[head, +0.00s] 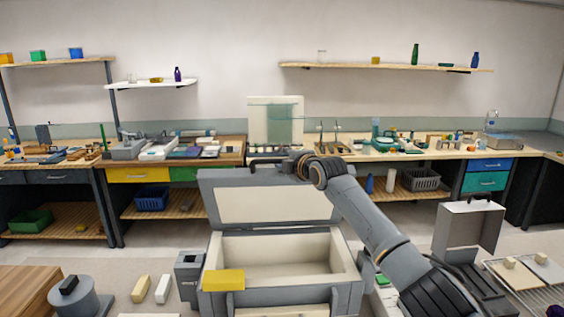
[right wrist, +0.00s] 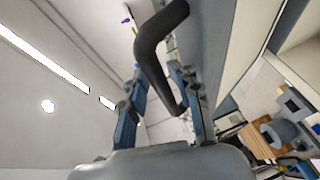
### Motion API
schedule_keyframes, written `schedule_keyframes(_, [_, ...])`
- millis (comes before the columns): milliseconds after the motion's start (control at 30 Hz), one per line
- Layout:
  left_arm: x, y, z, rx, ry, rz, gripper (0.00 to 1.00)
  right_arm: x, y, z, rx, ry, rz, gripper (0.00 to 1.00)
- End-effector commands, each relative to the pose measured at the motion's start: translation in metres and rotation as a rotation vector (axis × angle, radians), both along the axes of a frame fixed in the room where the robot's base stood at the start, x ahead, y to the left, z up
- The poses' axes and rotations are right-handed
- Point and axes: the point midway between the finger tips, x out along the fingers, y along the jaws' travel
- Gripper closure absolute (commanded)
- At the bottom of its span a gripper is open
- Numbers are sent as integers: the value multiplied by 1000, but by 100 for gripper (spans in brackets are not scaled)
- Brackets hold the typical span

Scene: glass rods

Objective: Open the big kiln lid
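The big kiln (head: 345,285) is a grey box with a cream inside, low in the middle of the head view. Its lid (head: 275,205) stands raised at the back, cream inner face towards me, and the chamber is uncovered. My right arm reaches over the kiln's right side to the lid's top edge. In the right wrist view the black lid handle (right wrist: 152,50) runs between the two spread fingers of my right gripper (right wrist: 158,75). The fingers look open around it; firm contact cannot be made out. My left gripper is not in view.
A smaller grey unit (head: 468,228) with a raised lid stands to the right, beside a wire rack (head: 525,285). Cream blocks (head: 141,288) lie to the left. Workbenches line the back wall.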

Motion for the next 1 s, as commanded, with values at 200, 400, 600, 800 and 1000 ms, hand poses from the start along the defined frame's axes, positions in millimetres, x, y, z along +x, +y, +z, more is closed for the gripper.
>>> schedule_keyframes(200, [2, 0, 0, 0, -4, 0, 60, 0, 0, -1, -1, 2, 0, 63])
schedule_keyframes(400, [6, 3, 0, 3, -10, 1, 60, -2, -2, -1, 0, 3, 0, 63])
schedule_keyframes(600, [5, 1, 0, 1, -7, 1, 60, -16, -8, 2, -3, 1, 1, 63])
schedule_keyframes(800, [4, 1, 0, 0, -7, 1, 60, -38, -17, 7, -2, 0, 0, 63])
schedule_keyframes(1000, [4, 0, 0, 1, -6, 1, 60, -64, -28, 13, -3, -1, 0, 63])
